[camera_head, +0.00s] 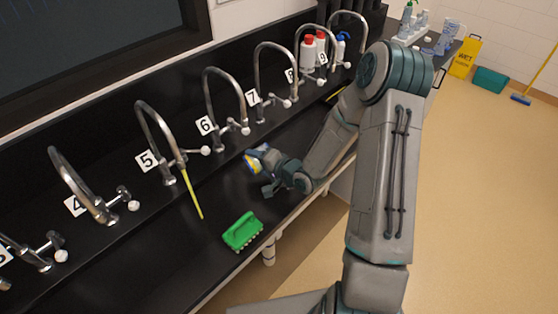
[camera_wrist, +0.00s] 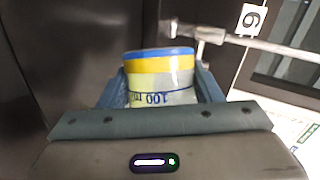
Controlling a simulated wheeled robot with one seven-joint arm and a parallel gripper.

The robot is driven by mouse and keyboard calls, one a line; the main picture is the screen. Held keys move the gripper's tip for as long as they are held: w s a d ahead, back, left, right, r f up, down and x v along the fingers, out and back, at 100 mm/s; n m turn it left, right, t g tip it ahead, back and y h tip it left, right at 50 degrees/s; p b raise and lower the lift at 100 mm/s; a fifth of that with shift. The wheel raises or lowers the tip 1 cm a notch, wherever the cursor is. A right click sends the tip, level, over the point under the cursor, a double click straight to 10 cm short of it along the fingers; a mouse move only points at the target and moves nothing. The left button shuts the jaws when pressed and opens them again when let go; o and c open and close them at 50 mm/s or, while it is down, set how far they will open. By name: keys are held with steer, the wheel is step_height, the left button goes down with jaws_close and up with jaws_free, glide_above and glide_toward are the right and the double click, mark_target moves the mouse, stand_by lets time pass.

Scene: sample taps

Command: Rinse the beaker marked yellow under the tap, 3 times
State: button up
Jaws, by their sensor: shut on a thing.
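The beaker marked yellow (camera_wrist: 160,72) is between the fingers of my gripper (camera_wrist: 160,95) in the wrist view. It has a yellow band, a blue band at the top edge and a "100" marking that reads upside down. In the head view my gripper (camera_head: 264,174) holds the beaker (camera_head: 252,161) over the black bench, near the tap numbered 6 (camera_head: 243,105). The beaker looks tilted. Its inside is hidden. A yellow-green stream or strip (camera_head: 192,192) hangs below the tap numbered 5 (camera_head: 152,120); I cannot tell which it is.
Several more curved taps stand along the back. Red and white bottles (camera_head: 307,50) stand at the far end. A yellow wet-floor sign (camera_head: 465,56) stands on the floor at the right.

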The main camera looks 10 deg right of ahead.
steer(key=shift+w+d+r+m+y+p, duration=0.25)
steer(key=shift+d+r+m+y+p, duration=0.25)
steer(key=shift+p, duration=0.35)
steer(key=shift+w+d+r+m+y+p, duration=0.1)
steer(key=shift+d+r+m+y+p, duration=0.6)
steer(key=shift+p, duration=0.5)
stand_by(1.0)
